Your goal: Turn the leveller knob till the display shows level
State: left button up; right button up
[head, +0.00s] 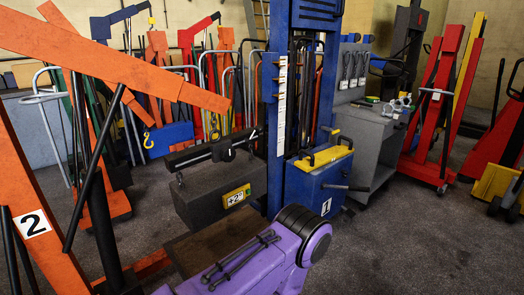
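A black leveller bar (195,155) hangs a dark grey block (212,190) left of the blue mast, with its right end higher than its left. A round black part (224,150) sits on the bar's middle; I cannot tell if it is the knob. On the block's front a yellow-framed display (236,196) reads about "+2°". The block hangs tilted, its right side higher. Neither of my gripper tips can be made out.
The blue stacker (326,195) marked 1 has a dark lever (346,187) sticking out right. An orange crane (110,70) marked 2 fills the left. A grey cabinet (372,140) and red lifts (433,120) stand behind. Floor (420,245) at right front is clear.

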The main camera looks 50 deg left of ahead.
aim_at(228, 153)
jog(key=u, duration=0.2)
jog(key=i, duration=0.85)
jog(key=u, duration=0.5)
